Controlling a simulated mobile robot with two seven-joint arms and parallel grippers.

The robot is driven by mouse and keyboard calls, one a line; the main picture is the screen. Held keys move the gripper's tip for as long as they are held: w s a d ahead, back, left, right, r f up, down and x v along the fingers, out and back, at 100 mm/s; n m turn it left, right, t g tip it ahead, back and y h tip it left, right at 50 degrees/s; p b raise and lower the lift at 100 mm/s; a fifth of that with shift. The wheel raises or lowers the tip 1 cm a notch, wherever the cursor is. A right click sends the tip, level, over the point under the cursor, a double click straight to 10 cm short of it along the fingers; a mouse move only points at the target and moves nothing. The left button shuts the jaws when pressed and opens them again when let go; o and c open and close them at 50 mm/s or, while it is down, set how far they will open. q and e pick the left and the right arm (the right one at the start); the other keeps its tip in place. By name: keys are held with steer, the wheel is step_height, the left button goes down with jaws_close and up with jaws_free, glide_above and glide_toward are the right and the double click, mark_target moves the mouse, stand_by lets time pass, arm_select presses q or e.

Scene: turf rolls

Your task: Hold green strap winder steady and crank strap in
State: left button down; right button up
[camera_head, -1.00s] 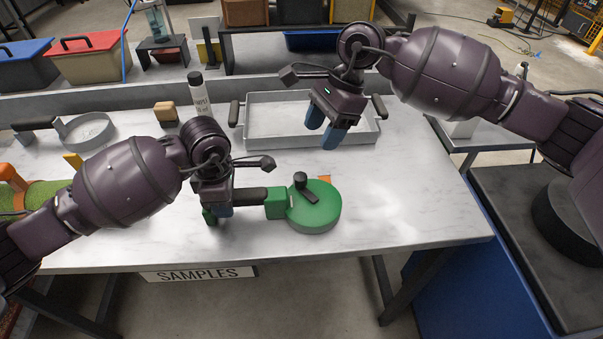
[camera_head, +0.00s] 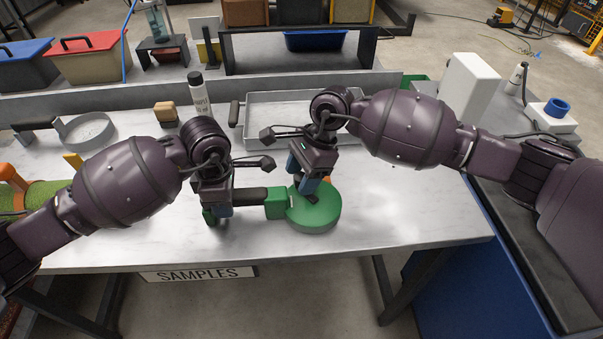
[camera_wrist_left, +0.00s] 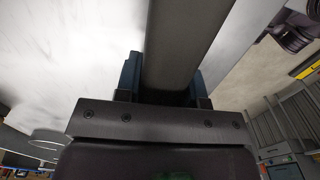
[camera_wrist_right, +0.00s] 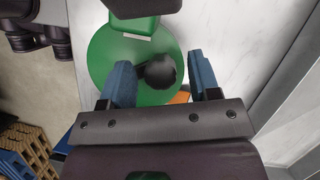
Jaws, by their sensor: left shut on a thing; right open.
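The green strap winder (camera_head: 318,218) is a round green drum with a green block (camera_head: 275,203) and a dark handle (camera_head: 250,195) on its left. It lies on the white marbled bench. My left gripper (camera_head: 215,212) is shut on the dark handle, which fills the left wrist view (camera_wrist_left: 178,50) between the blue fingers. My right gripper (camera_head: 304,192) is open just above the drum. In the right wrist view its blue fingers (camera_wrist_right: 163,85) stand on either side of the black crank knob (camera_wrist_right: 160,72); I cannot tell whether they touch it. The head view hides the knob.
The bench right of the drum is clear.

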arm_select(q)
steer(key=shift+s+f, duration=0.2)
steer(key=shift+f, duration=0.15)
arm_select(e)
steer(key=shift+f, duration=0.1)
steer(key=c, duration=0.9)
steer(key=shift+d+m, duration=0.1)
steer(key=shift+m, duration=0.2)
